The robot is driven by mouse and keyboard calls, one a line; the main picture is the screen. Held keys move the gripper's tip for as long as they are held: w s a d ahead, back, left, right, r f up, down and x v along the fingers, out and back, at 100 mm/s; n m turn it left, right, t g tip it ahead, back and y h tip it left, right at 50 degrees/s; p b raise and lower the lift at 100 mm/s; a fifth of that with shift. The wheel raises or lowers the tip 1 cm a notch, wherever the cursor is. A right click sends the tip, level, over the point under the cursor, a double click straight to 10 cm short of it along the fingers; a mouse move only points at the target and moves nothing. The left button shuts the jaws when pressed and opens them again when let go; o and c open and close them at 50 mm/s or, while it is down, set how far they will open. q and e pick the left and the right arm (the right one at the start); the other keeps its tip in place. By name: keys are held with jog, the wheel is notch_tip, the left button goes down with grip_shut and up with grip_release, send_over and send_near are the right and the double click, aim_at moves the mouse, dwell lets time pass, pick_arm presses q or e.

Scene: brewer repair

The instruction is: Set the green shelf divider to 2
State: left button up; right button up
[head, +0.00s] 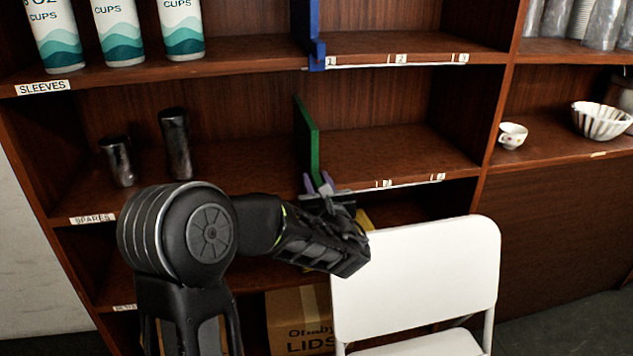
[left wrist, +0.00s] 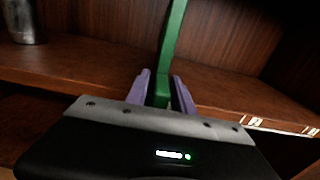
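The green shelf divider (head: 309,140) stands upright on the middle shelf, at the left end of that shelf's label strip (head: 412,182). It is left of the label 2 (head: 387,183); label 1 is hidden behind my gripper. My left gripper (head: 319,183) is at the divider's lower front edge. In the left wrist view its purple fingers (left wrist: 163,92) lie on both sides of the green divider (left wrist: 172,40), with almost no gap, and look closed on it. My right gripper is in neither view.
A blue divider (head: 316,55) stands on the shelf above. Two dark metal tumblers (head: 175,143) stand left of the green divider. A white chair (head: 420,265) stands in front of the shelves at right. The shelf right of the green divider (head: 385,150) is clear.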

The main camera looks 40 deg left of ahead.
pick_arm(q)
grip_shut()
dwell(1.1)
